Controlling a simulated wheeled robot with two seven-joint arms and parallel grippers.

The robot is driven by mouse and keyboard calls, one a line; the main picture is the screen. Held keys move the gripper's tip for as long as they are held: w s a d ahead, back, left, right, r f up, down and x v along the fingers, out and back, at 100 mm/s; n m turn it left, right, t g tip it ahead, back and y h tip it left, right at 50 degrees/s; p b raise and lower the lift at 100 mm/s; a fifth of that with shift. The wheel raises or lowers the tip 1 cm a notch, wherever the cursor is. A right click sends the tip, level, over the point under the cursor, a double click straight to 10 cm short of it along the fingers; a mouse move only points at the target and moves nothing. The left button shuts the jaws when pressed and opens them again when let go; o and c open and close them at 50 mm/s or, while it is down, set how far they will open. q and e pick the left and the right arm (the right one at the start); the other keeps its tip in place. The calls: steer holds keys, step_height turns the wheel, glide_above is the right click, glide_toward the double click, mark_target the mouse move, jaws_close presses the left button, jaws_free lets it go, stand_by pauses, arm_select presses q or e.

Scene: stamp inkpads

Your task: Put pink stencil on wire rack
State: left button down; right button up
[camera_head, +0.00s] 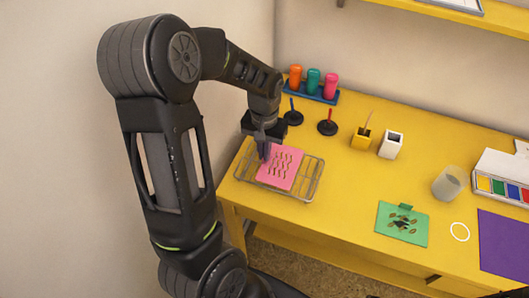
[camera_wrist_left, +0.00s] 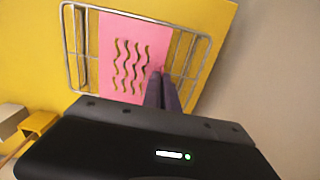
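The pink stencil (camera_head: 281,168) has several wavy cut-outs. It lies over the wire rack (camera_head: 313,181) at the left end of the yellow table, within the rack's outline. In the left wrist view the stencil (camera_wrist_left: 127,62) also lies across the wire rack (camera_wrist_left: 85,60). My left gripper (camera_head: 265,152) points down at the stencil's edge. In the wrist view its fingers (camera_wrist_left: 160,80) are close together, with a bit of pink at their tips, seemingly the stencil's tab. Any small gap between stencil and rack cannot be made out. My right gripper is out of view.
Two dark stampers (camera_head: 327,126) and a blue holder of coloured bottles (camera_head: 313,87) stand behind the rack. Table between rack and green stencil is clear.

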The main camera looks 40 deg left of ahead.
arm_select(q)
steer(key=shift+f, duration=0.45)
steer(key=shift+f, duration=0.15)
steer(key=c, duration=1.7)
jaws_free()
steer(key=shift+r, duration=0.5)
step_height(320, 180, up, 11)
steer(key=shift+r+b, duration=0.2)
steer(key=shift+b, duration=0.1)
